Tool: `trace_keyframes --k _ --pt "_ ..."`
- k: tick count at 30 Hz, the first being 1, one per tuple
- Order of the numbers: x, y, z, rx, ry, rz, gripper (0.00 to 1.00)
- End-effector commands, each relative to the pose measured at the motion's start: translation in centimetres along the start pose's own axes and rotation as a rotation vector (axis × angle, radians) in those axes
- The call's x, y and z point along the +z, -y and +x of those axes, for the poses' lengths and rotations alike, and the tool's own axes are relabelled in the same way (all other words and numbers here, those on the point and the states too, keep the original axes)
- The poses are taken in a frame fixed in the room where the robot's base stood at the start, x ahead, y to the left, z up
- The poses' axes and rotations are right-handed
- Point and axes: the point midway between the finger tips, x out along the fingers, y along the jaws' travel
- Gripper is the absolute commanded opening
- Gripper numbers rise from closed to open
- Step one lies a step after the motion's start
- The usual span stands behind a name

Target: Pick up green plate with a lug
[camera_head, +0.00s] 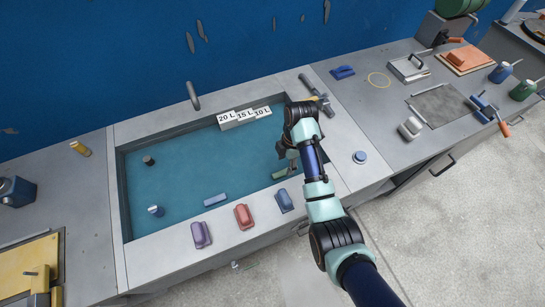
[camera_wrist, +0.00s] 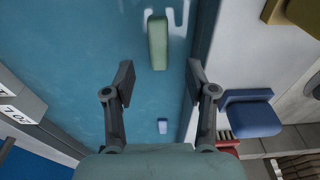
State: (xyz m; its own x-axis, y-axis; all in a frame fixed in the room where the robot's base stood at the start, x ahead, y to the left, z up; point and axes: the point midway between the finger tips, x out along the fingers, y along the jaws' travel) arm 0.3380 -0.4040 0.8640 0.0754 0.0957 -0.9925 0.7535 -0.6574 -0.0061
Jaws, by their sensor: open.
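The green plate (camera_head: 279,174) lies in the teal basin near its right front corner, partly hidden by my gripper in the head view. In the wrist view the green plate (camera_wrist: 158,42) is a narrow upright shape beyond my fingertips; its lug cannot be made out clearly. My gripper (camera_wrist: 160,80) is open and empty, with its two fingers spread either side of the plate's line, apart from it. In the head view my gripper (camera_head: 292,160) hangs over the right part of the basin.
A blue block (camera_head: 284,201), a red block (camera_head: 243,217) and a purple block (camera_head: 201,235) stand on the basin's front rim. A blue piece (camera_head: 215,200) lies in the basin. Number-labelled blocks (camera_head: 244,116) stand at the back.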

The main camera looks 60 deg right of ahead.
Motion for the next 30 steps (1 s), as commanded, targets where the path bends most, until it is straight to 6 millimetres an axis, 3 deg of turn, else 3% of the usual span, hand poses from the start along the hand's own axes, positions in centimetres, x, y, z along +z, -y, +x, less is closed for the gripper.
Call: trace_keyframes --k 7,13,21,27,30 --pt "-0.1 0.0 2.5 0.001 0.001 0.0 0.56" --pt "-0.1 -0.1 3.3 0.004 0.001 0.0 0.56" --pt "-0.2 -0.1 7.8 0.004 0.001 0.0 0.56" --pt "-0.2 -0.1 7.8 0.006 0.002 0.0 0.56" --pt "-0.2 -0.1 7.8 0.006 0.002 0.0 0.43"
